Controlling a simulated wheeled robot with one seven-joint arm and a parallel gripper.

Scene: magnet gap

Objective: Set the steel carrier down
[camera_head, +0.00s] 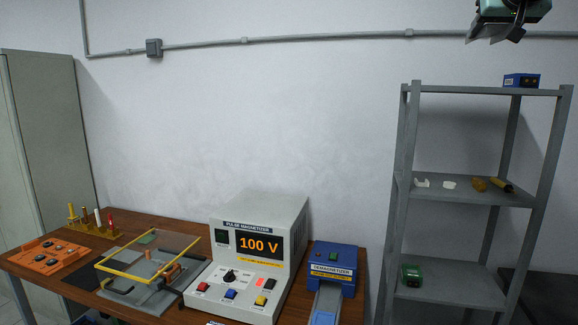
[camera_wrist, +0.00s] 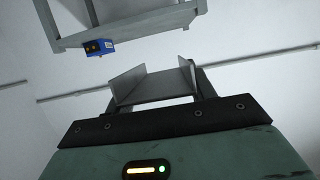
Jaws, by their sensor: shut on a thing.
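My gripper (camera_head: 495,28) is high at the top right in the head view, above the shelf rack and partly cut off by the picture edge. In the wrist view my gripper (camera_wrist: 154,98) is shut on a grey, channel-shaped piece, the steel carrier (camera_wrist: 154,88), with two upright side walls. The carrier is held in the air, clear of any surface. In the head view only a small grey part shows under the gripper, and I cannot tell carrier from finger there.
The grey shelf rack (camera_head: 487,90) has a blue box (camera_head: 521,80) on its top and small parts on its middle shelf. A wooden table (camera_head: 140,228) bears the pulse magnetizer (camera_head: 250,250), demagnetizer (camera_head: 334,268), yellow-framed fixture (camera_head: 150,258) and orange tray (camera_head: 45,256).

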